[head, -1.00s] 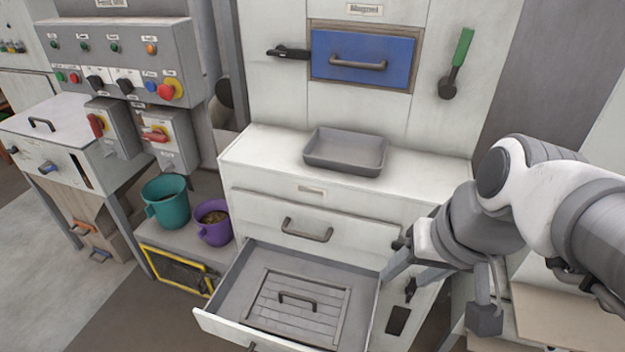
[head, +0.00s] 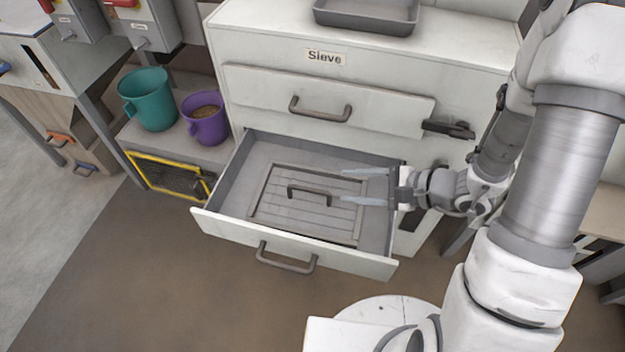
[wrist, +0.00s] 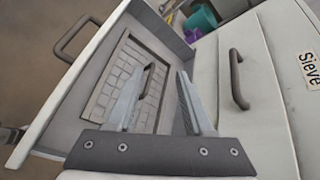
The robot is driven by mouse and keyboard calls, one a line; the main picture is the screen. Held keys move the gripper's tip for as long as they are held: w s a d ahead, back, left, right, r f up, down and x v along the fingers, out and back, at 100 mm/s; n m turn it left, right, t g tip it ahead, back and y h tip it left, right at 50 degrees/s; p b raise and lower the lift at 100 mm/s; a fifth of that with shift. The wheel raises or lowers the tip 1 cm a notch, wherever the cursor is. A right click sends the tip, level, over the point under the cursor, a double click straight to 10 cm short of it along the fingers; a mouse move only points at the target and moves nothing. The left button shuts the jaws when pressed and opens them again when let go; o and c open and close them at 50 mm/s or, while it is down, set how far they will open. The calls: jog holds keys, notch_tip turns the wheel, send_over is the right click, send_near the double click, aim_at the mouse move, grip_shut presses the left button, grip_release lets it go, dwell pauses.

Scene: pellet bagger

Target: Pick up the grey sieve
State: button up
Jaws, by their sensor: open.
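The grey sieve (head: 278,214) is a flat framed grid with a dark bar handle (head: 310,191) on top. It lies in the open lower drawer (head: 230,217). In the wrist view the sieve (wrist: 108,97) is seen past my fingers, which hide part of it. My gripper (head: 364,187) is open and empty, over the right side of the drawer. Its two fingers point left toward the sieve's handle, a short way to the right of it. The handle shows in the wrist view (wrist: 146,80), partly behind the left finger.
A shut drawer labelled Sieve (head: 330,118) with its own handle is just above the open one. A grey tray (head: 368,16) rests on the cabinet top. A teal jug (head: 148,99) and a purple jug (head: 204,119) stand at left. Open floor lies in front.

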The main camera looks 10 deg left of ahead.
notch_tip(320, 180, down, 7)
jog(key=w+d+m+t+b, duration=0.1)
jog(key=d+m, duration=0.1)
jog(key=m, duration=0.1)
jog(key=h+b, duration=0.1)
jog(key=b, duration=0.2)
send_near(312, 190)
jog(key=shift+t, duration=0.4)
jog(key=x, duration=0.6)
jog(key=shift+s+a+f, duration=0.1)
jog(key=shift+s+a, duration=0.05)
jog(key=shift+s, duration=0.25)
jog(key=b+x, duration=0.2)
jog(key=x, duration=0.3)
jog(key=shift+w+f, duration=0.15)
jog(key=shift+w, duration=0.05)
grip_shut()
